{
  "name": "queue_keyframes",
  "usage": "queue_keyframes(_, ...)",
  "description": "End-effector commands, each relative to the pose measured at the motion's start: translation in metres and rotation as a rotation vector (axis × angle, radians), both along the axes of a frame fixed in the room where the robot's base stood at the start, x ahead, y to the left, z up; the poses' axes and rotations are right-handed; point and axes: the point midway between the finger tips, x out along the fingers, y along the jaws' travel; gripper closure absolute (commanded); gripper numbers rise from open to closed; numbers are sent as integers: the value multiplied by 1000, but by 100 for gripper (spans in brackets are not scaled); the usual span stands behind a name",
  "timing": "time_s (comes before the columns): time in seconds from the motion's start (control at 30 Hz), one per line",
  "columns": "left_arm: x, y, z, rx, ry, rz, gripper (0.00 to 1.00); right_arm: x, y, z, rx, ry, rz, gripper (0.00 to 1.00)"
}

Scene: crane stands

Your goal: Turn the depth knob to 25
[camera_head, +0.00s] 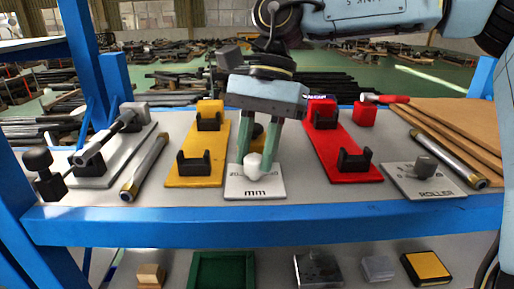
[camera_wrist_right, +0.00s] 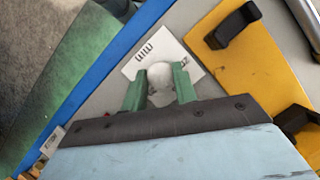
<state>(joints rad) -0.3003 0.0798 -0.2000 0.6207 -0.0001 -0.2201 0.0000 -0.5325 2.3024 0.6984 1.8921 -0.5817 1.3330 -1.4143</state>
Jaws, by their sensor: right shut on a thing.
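The depth knob (camera_head: 252,167) is a pale, rounded knob on a white plate (camera_head: 255,194) marked "mm", at the middle of the bench. My right gripper (camera_head: 258,160) comes down from above, its two green fingers on either side of the knob and shut on it. In the right wrist view the knob (camera_wrist_right: 160,76) sits between the green fingertips (camera_wrist_right: 160,88), with the "mm" plate (camera_wrist_right: 150,45) behind. The fingers and knob hide part of the plate's scale, so the setting cannot be read. My left gripper is not in view.
A yellow base (camera_head: 187,176) with black cradles stands left of the plate, and a red base (camera_head: 345,169) stands right. A ROLLER plate with a grey knob (camera_head: 424,167) and metal tubes (camera_head: 146,167) lie farther out. A blue rail (camera_head: 270,226) edges the bench.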

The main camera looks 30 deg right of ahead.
Motion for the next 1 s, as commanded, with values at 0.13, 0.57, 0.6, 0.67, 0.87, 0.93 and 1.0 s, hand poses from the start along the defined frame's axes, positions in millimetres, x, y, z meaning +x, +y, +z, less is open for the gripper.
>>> queue_keyframes(0.13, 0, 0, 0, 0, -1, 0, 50, 1, 0, 0, 0, -1, 59, 94)
queue_keyframes(0.57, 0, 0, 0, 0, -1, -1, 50, 1, 1, 1, 0, -3, 114, 94)
queue_keyframes(0.6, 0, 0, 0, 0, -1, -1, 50, 1, 1, 1, -1, -3, 113, 94)
queue_keyframes(0.67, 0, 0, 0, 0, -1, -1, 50, 1, 1, 1, -1, -3, 113, 94)
queue_keyframes(0.87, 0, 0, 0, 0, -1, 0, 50, 1, 0, 1, -1, -3, 112, 63)
queue_keyframes(0.93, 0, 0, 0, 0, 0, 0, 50, 1, 0, 1, -1, -3, 112, 53)
queue_keyframes(1.0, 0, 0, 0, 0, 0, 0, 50, 1, 0, 0, -1, -3, 112, 50)
